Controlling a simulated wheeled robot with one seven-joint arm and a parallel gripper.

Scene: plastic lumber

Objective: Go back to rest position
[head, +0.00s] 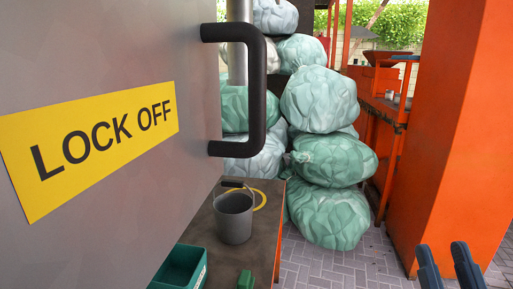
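My gripper (448,266) shows at the bottom right edge of the head view. Only its two dark blue fingers are in the picture, pointing up. They stand apart with a gap between them, and nothing shows between them. The rest of my gripper and the arm are below the picture's edge. The fingers appear over the paved floor, in front of the orange pillar, and seem clear of other things.
A grey panel (60,90) with a yellow LOCK OFF sign (90,145) and black handle (258,90) fills the left. A table (262,235) bears a grey bucket (234,218) and green bin (180,268). Stacked bags (330,160) and an orange pillar (455,120) stand behind.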

